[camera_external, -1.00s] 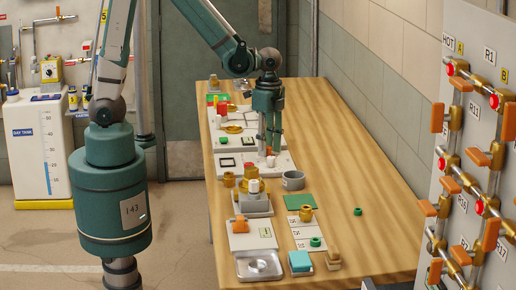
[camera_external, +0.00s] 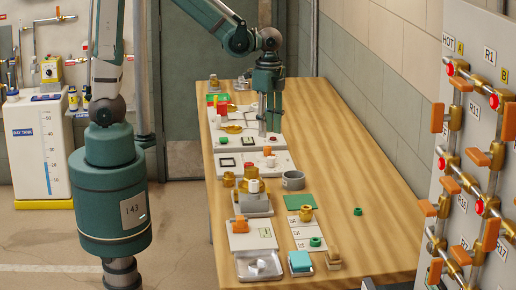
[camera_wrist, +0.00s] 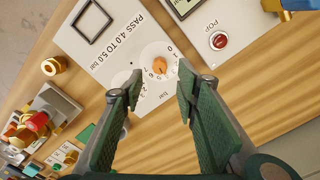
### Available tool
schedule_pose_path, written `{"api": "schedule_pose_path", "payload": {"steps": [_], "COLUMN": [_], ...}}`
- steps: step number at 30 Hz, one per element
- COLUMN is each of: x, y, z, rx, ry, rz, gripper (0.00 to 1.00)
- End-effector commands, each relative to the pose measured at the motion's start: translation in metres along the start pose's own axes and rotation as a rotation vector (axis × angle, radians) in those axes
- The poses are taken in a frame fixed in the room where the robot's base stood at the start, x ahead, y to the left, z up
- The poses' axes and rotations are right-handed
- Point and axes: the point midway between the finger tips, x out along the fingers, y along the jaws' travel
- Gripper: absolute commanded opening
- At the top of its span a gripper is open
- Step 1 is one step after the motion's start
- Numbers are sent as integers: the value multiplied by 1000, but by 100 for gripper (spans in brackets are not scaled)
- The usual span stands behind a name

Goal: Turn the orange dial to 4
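The orange dial (camera_wrist: 160,66) sits on a white panel (camera_wrist: 118,62) marked "PASS 4.0 TO 5.0 bar". Printed digits ring the dial, partly hidden by a fingertip; I cannot read its setting. In the external view the dial is a small orange spot (camera_external: 267,150) on the bench panel. My gripper (camera_wrist: 160,86) is open and empty in the wrist view, with its fingertips on either side of the dial in the picture. In the external view my gripper (camera_external: 269,132) points down above the panel, apart from the dial.
A red POP button (camera_wrist: 219,40) is on a neighbouring panel. A black square frame (camera_wrist: 91,21) and a brass fitting (camera_wrist: 54,66) lie near the dial. A grey cup (camera_external: 293,180) stands in front. The right side of the wooden bench (camera_external: 350,170) is mostly clear.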

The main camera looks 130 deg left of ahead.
Motion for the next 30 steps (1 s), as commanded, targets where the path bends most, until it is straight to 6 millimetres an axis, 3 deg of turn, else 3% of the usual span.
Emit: {"api": "schedule_pose_path", "payload": {"steps": [12, 30], "x": [-45, -52], "y": [0, 0], "z": [0, 0], "rx": [0, 0], "ry": [0, 0], "rz": [0, 0], "gripper": [31, 31]}}
